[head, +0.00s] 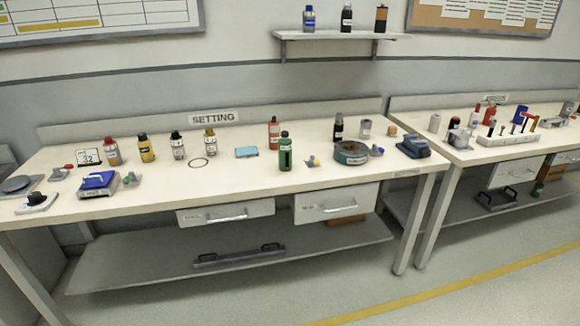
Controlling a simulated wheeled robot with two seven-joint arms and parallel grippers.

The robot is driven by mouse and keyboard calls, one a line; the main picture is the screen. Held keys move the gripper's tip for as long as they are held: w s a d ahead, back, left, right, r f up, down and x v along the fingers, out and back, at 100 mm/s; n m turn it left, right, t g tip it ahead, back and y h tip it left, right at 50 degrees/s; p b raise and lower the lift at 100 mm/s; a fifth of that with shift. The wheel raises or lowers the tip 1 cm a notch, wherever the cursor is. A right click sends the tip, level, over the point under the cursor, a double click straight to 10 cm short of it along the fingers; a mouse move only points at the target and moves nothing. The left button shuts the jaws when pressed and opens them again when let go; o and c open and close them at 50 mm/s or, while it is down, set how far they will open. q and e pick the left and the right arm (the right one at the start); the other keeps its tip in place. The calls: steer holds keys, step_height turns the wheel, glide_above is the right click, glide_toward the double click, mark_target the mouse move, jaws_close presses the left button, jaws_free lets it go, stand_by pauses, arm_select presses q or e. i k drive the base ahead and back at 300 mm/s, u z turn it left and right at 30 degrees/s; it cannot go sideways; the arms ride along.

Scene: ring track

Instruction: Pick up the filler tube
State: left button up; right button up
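I cannot tell for sure which thing is the filler tube. Upright bottle- or tube-like things stand on the long workbench (240,180) under the SETTING sign. A green one (285,152) with a pale label stands right of the middle, near the front. A red one (273,133) stands just behind it. Farther right are a black one (338,127) and a grey-white cylinder (365,128). Left of the middle stand several labelled bottles, among them a yellow one (146,149). Neither of my grippers is in view.
A round green-grey tin (351,153) and a blue device (413,147) are on the bench's right. A thin ring (198,163) and a blue pad (247,152) lie mid-bench. A second bench (462,153) stands right. A wall shelf (340,37) holds bottles. The floor in front is clear.

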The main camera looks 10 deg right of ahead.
mark_target(285, 147)
steer(key=u, duration=0.75)
steer(key=i, duration=2.25)
steer(key=z, duration=0.95)
